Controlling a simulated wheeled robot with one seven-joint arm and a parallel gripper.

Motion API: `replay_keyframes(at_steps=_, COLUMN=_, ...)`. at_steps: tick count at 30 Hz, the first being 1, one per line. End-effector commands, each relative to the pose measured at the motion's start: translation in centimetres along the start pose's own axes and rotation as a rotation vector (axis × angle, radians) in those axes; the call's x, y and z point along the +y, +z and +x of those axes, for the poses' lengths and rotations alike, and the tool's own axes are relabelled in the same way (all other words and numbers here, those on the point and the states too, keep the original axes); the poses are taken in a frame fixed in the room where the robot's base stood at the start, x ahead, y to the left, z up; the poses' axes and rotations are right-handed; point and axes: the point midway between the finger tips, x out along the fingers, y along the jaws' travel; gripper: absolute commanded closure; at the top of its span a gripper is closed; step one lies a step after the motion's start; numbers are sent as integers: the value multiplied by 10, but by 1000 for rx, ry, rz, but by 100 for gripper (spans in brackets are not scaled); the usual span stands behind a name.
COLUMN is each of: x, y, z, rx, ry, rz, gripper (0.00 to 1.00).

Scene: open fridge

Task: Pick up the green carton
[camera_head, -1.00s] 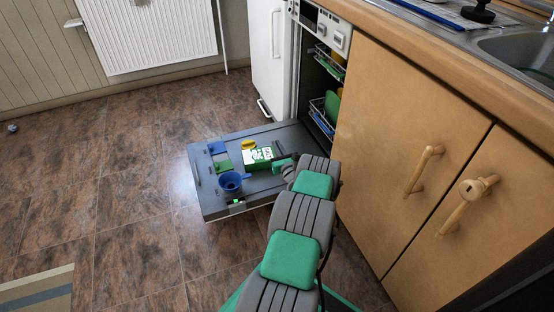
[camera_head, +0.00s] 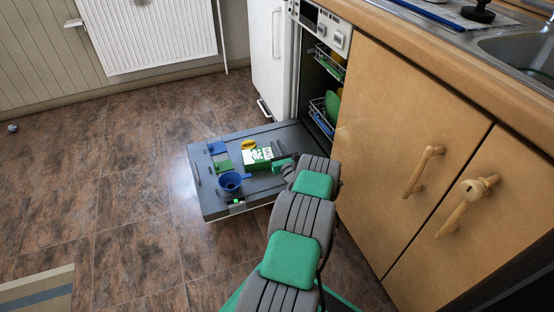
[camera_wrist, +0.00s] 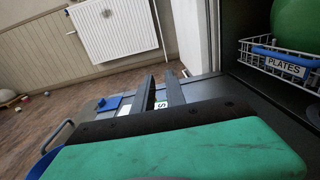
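The green carton (camera_head: 256,158), white and green with print, lies on the grey lowered door (camera_head: 211,207) in the head view. My gripper (camera_head: 268,153) is low at the carton's right side, and its fingers are small and partly hidden there. In the wrist view my gripper (camera_wrist: 160,86) shows two dark fingers apart, with a gap between them. A white patch with a letter shows in the gap; I cannot tell whether it is the carton. No firm grip on the carton is visible.
A blue cup-like item (camera_head: 230,182), a yellow item (camera_head: 249,145) and a green patch (camera_head: 223,166) are close to the carton on the door. A rack labelled PLATES (camera_wrist: 288,62) stands at right in the wrist view. Wooden cabinets (camera_head: 420,150) border my arm's right side.

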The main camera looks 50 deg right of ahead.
Motion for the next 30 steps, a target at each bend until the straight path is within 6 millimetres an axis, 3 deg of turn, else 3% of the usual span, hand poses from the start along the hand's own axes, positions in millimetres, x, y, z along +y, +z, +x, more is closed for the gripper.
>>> replay_keyframes(at_steps=19, x=0, y=0, z=0, rx=0, ry=0, rz=0, gripper=30)
replay_keyframes(at_steps=30, x=-1, y=1, z=-9, rx=2, ry=-2, rz=1, gripper=29)
